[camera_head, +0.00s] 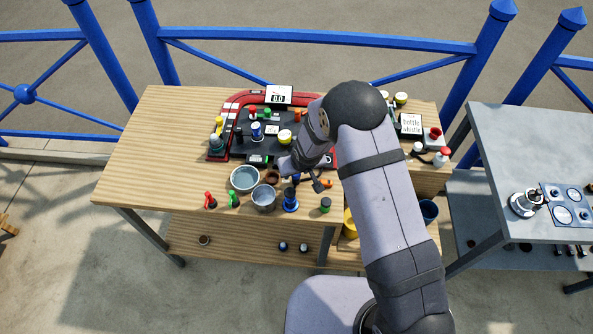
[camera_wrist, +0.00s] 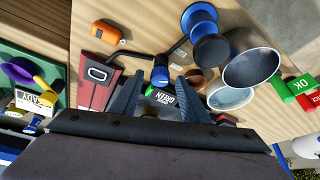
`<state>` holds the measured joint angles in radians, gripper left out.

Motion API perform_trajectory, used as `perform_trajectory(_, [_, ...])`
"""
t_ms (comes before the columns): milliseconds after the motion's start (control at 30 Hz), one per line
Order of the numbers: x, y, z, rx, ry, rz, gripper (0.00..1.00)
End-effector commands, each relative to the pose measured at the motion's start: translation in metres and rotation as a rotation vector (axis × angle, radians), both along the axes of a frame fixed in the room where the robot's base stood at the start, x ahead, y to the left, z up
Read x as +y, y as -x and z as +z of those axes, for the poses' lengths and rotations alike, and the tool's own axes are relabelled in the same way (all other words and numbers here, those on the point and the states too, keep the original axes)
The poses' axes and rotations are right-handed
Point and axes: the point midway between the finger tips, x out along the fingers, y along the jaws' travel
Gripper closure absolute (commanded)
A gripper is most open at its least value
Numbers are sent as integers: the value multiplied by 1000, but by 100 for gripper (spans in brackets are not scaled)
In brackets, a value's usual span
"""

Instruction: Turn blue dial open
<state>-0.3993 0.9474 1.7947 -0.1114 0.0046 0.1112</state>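A small blue knob with a dark top (camera_wrist: 160,70) shows in the wrist view, just beyond and between the fingertips; it looks like the blue dial. My gripper (camera_wrist: 163,85) has its two grey fingers spread apart, with no contact on the knob visible. In the head view my gripper (camera_head: 308,180) hangs low over the table's front part, near a taller blue spool-shaped piece (camera_head: 290,203). That piece also shows in the wrist view (camera_wrist: 208,40), beyond the knob. In the head view my gripper and arm largely hide the knob. Its turn position cannot be read.
Two bowls (camera_head: 245,179) (camera_head: 263,198) stand left of my gripper. An orange piece (camera_wrist: 105,32) and a red box (camera_wrist: 97,80) are at left in the wrist view. A labelled green block (camera_wrist: 160,95) lies between the fingers' view. The table's left side (camera_head: 140,165) is clear.

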Motion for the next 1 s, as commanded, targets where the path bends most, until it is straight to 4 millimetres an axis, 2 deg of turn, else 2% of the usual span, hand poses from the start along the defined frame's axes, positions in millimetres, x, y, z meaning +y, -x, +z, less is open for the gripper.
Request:
perform_trajectory(233, [-1,2,5,1,0,-1,59])
perform_trajectory(633, [-8,18,48,-2,-1,0,59])
perform_trajectory(1000, [-11,26,67,-1,0,0,59])
